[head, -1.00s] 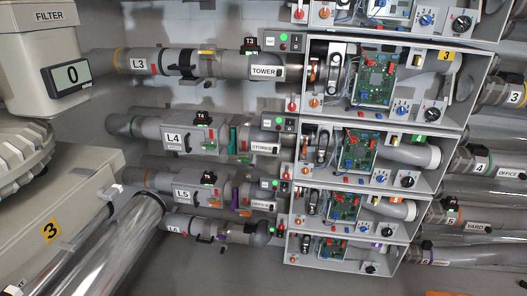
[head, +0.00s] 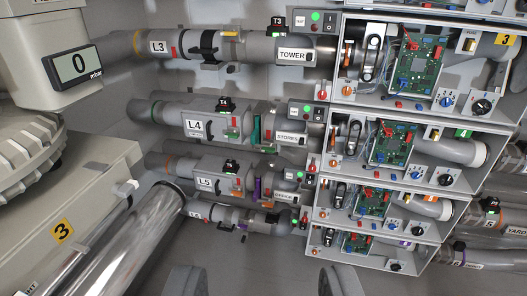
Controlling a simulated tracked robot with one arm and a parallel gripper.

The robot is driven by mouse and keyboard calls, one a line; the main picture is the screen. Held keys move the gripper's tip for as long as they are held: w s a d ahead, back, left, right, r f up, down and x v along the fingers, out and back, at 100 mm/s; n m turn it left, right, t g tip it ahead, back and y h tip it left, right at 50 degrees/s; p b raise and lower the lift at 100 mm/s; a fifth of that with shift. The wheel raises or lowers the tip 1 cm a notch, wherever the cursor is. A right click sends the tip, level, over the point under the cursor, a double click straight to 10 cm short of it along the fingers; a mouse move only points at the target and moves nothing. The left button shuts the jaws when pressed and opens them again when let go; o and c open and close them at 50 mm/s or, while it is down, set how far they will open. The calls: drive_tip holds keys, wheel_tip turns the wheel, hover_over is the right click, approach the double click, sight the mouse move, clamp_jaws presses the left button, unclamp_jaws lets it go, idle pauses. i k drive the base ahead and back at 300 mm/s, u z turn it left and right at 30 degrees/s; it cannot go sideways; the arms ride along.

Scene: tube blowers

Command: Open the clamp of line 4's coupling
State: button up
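Line 4's pipe (head: 170,111) runs across the middle of the view, with the white L4 label (head: 197,127) on a grey box-like housing. The small black T4 unit (head: 223,104) sits on top of it. Right of the label are a small red and green part (head: 233,127) and a teal band (head: 256,129) around the pipe. Which part is the clamp, and its state, are too small to tell. My gripper (head: 263,282) shows two grey fingertips at the bottom edge, wide apart and empty. It is well below and in front of line 4.
Line 3 (head: 260,46) runs above, with a black clamp-like band (head: 209,47). Line 5 (head: 208,173) runs below. Open grey boxes with circuit boards (head: 390,143) stand right. A shiny pipe (head: 125,240) and beige machine (head: 85,180) fill the left. Grey floor lies between.

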sight(265, 148)
drive_tip(key=k, duration=0.65)
drive_tip(key=z, duration=0.3)
drive_tip(key=i, duration=1.6)
drive_tip(key=u, duration=0.4)
